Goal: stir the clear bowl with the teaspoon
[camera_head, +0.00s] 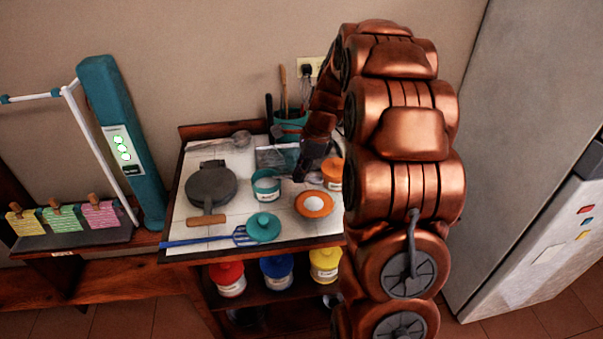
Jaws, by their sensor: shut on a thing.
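My gripper (302,174) is at the end of my copper arm, low over the right half of the worktop. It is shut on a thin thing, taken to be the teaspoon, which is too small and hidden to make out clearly. A clear, see-through vessel (273,157), seemingly the clear bowl, stands just left of the gripper at the back. Its rim and contents are hard to tell. I cannot tell whether the spoon's tip is inside it.
On the tiled worktop (180,231) are an open teal jar (266,186), an orange jar (333,170), an orange dish with something white (314,204), a teal lid (263,227), a dark pan (210,187), a blue spatula (205,239) and a grey ladle-like utensil (240,139). A teal utensil pot (290,124) stands behind.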

